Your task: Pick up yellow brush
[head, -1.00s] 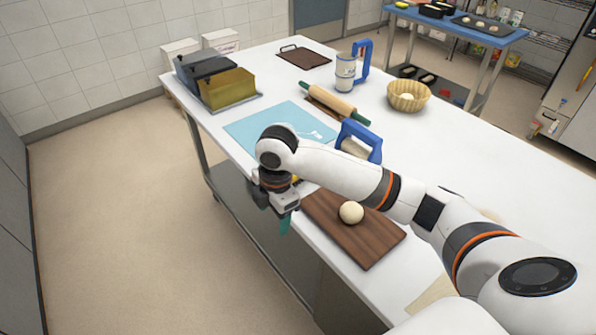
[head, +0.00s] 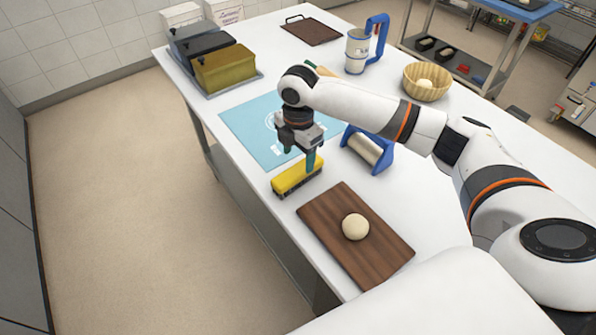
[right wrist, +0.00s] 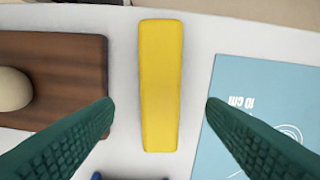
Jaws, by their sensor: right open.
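The yellow brush (head: 297,177) lies on the white table near its front left edge, between the blue mat and the wooden board. In the right wrist view the brush (right wrist: 160,85) stands lengthwise in the middle of the picture, between my two green fingers. My right gripper (head: 298,160) is open and above the brush. In the right wrist view the open right gripper (right wrist: 159,115) has a finger on each side, with clear gaps to the brush. Its bristles show dark below the yellow body in the head view. My left gripper is not in view.
A wooden board (head: 340,255) with a dough ball (head: 355,227) lies to the right of the brush. The blue mat (head: 250,122) is on the other side. A blue-handled roller (head: 365,150) stands behind. Loaf tins (head: 226,68) and a basket (head: 427,82) are farther back.

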